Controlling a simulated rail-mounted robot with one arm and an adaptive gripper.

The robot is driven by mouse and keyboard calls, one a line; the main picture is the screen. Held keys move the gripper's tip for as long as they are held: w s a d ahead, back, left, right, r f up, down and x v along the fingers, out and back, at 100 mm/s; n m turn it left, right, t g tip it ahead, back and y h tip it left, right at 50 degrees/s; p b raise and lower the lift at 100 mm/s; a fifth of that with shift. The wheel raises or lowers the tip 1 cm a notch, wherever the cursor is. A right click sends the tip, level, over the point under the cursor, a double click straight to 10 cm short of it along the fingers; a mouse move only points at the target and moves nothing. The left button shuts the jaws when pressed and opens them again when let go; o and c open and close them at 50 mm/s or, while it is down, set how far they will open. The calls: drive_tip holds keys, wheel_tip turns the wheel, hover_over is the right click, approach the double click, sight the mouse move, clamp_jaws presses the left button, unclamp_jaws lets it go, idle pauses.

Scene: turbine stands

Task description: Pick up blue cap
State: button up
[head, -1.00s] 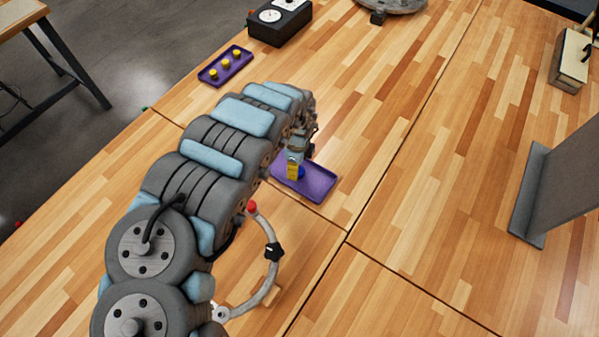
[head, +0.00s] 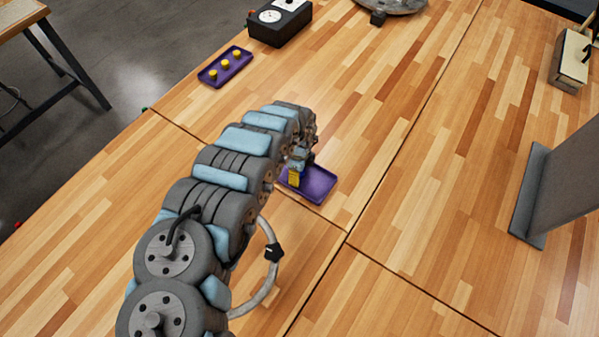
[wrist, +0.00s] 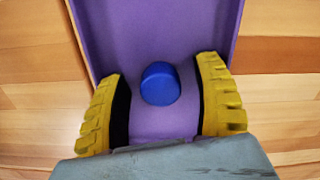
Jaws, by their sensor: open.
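The blue cap (wrist: 160,84) lies on the purple tray (wrist: 201,28) in the wrist view. My gripper (wrist: 164,96) is open, with one yellow-padded finger on each side of the cap and a gap on both sides. The cap is near the level of the fingertips in the picture; I cannot tell the height between them. In the head view, the gripper (head: 294,180) is over the left part of the tray (head: 318,186), and the cap is hidden behind it and the arm.
A second purple tray (head: 212,76) holds several yellow caps at the upper left, near a black box with dials (head: 280,22). A grey panel (head: 558,185) stands at the right. A curved metal handle (head: 272,270) is beside my arm.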

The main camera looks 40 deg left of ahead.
drive_tip(key=c, duration=1)
drive_tip(key=shift+o, duration=0.2)
drive_tip(key=shift+r, duration=0.1)
